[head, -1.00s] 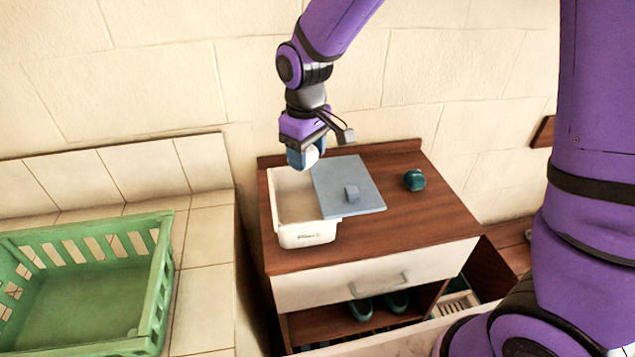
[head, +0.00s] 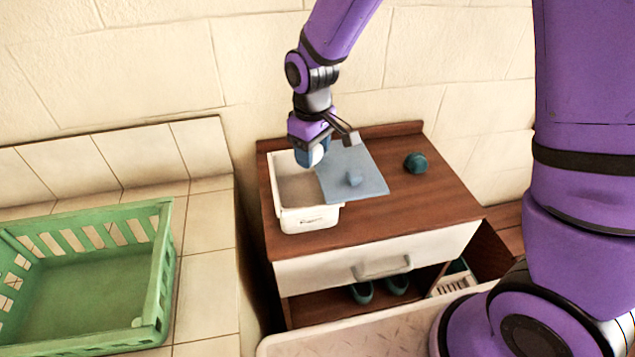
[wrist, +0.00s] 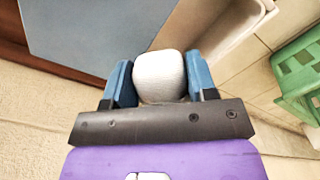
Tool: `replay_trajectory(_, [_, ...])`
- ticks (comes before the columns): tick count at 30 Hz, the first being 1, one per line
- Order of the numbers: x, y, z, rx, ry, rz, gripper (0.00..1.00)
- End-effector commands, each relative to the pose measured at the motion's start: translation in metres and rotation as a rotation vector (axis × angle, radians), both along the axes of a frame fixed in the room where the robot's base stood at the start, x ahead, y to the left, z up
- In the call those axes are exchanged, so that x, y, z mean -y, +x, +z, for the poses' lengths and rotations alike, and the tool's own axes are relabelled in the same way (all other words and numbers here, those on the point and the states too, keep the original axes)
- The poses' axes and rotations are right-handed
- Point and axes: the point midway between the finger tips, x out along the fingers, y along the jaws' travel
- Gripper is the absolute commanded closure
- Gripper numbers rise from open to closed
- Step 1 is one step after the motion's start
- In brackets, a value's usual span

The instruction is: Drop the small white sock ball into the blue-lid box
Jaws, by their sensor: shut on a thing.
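The small white sock ball (wrist: 160,75) is held between the two blue fingers of my gripper (wrist: 160,82). The left part of the box is open, and the visible interior looks empty. The wrist view also shows the lid (wrist: 85,35) and part of the box (wrist: 235,25).
The box stands on a wooden cabinet (head: 420,205) with a white drawer. A dark teal ball (head: 415,163) lies right of the lid. A green basket (head: 160,270) stands on the tiled counter at left, also in the wrist view (wrist: 295,75). The wall is close behind.

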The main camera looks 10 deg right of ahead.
Motion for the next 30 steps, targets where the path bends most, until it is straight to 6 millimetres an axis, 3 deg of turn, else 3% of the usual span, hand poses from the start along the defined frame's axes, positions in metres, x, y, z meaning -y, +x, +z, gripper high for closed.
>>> replay_trajectory(6, [0.000, 0.000, 0.000, 0.000, 0.000, 0.000, 0.71])
replay_trajectory(7, [0.000, 0.000, 0.000, 0.000, 0.000, 0.000, 0.41])
replay_trajectory(10, [0.000, 0.000, 0.000, 0.000, 0.000, 0.000, 0.18])
replay_trajectory(21, [0.000, 0.001, 0.005, 0.002, 0.001, 0.000, 0.18])
replay_trajectory(30, [0.000, 0.001, 0.054, 0.005, 0.002, -0.001, 0.18])
